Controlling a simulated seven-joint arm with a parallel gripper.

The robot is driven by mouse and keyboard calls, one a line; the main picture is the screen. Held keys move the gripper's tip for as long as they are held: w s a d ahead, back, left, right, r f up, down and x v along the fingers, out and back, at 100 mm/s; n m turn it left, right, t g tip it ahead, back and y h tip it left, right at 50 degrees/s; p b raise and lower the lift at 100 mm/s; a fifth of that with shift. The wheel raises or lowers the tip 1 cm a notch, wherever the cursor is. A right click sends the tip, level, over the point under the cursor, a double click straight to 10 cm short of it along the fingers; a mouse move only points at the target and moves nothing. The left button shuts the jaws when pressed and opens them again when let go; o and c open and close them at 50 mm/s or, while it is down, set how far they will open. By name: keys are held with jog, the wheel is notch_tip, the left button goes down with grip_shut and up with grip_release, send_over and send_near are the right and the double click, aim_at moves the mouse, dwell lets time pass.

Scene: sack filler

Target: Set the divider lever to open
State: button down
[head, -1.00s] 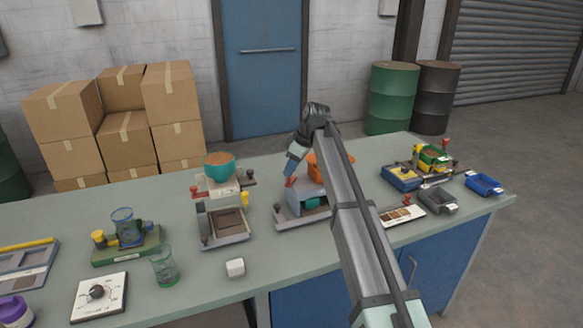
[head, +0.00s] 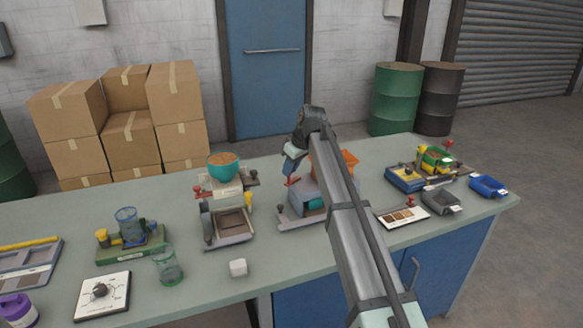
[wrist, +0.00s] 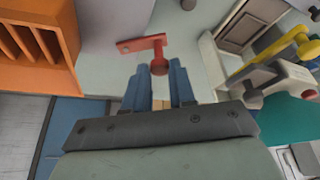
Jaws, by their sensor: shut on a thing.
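In the head view the red lever (head: 292,181) stands at the left of the machine with the orange hopper (head: 346,161). My gripper (wrist: 160,75) points down at the lever, its two blue fingers close on either side of the hub, and is shut on it. In the head view my gripper (head: 288,170) is just above the lever. The fingers partly hide the hub, and my arm covers part of the machine.
The orange hopper (wrist: 40,45) is close on the left in the wrist view. A neighbouring machine with a teal bowl (head: 223,168) and another red lever (head: 198,190) stands to the left.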

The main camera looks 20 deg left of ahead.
jog(key=c, duration=0.9)
grip_release()
jog(key=shift+c, duration=0.2)
jog(key=v, duration=1.3)
jog(key=shift+d+r, duration=0.2)
jog(key=shift+r, duration=0.15)
